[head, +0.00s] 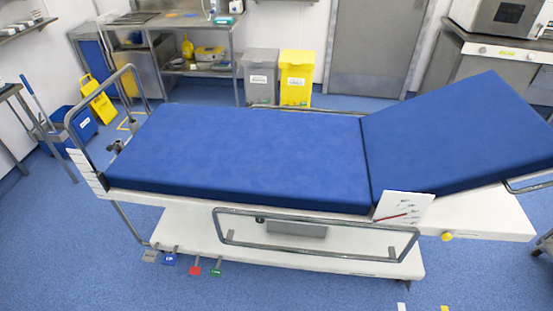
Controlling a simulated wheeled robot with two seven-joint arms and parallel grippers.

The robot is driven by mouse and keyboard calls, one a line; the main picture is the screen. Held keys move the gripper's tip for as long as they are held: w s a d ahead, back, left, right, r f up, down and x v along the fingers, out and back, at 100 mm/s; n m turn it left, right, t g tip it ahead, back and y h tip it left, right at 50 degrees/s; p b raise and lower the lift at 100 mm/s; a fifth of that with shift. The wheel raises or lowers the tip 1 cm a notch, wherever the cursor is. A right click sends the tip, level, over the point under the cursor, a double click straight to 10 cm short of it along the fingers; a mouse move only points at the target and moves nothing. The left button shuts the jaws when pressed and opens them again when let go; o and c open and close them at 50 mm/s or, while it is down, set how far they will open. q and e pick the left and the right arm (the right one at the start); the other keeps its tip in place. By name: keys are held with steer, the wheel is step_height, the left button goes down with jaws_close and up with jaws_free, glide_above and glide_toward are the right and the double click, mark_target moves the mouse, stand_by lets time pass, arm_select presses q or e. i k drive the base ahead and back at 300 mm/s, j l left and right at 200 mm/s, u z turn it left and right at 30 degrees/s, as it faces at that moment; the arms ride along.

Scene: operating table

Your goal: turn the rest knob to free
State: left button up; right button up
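A small round yellow knob (447,236) sits on the white side of the bed frame, below the raised backrest (455,135); it looks like the rest knob. Its setting is too small to read. The backrest is a blue pad tilted up toward the right. A white card (404,207) with a red pointer and dark marks stands at the hinge, left of the knob. Neither of my grippers is in view, and nothing touches the knob.
The flat blue mattress (240,150) fills the middle. A metal side rail (315,212) hangs low on the near side, left of the knob. Coloured pedals (194,270) stick out below left. Bins (296,75) stand behind. The blue floor in front is mostly clear.

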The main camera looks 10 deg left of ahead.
mark_target(446, 236)
steer(key=z, duration=1.25)
steer(key=i+l+u, duration=0.1)
steer(key=l, duration=0.25)
steer(key=i+l+u, duration=0.1)
steer(key=l, duration=0.25)
steer(key=i, duration=0.1)
